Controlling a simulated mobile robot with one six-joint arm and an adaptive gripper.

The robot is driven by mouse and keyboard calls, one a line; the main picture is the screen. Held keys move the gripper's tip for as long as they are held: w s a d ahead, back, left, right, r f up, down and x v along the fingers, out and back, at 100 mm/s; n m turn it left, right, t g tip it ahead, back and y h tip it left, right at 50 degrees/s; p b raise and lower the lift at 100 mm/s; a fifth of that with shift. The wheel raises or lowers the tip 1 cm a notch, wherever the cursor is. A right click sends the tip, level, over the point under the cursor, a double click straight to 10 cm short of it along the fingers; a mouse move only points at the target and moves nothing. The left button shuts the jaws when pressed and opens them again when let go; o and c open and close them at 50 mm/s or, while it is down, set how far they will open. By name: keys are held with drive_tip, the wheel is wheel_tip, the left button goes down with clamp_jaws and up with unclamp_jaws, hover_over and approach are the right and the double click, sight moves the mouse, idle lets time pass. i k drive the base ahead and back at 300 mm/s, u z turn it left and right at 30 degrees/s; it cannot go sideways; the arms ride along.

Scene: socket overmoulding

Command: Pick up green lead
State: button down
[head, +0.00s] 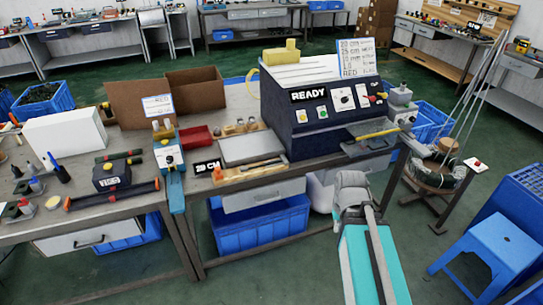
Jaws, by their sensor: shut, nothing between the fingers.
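I cannot make out a green lead for certain in the head view. A dark green rod with red parts (118,156) lies on the left workbench, but I cannot tell that it is a lead. My teal and grey arm rises from the bottom edge to a grey joint in front of the benches. My gripper cannot be made out beyond that joint.
A dark blue machine reading READY (310,97) stands on the bench. A coil stand (437,175) and a blue stool (500,240) stand right. Green floor between is clear.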

sight(245, 169)
drive_tip(key=u, duration=0.15)
drive_tip(key=i, duration=1.3)
drive_tip(key=u, duration=0.65)
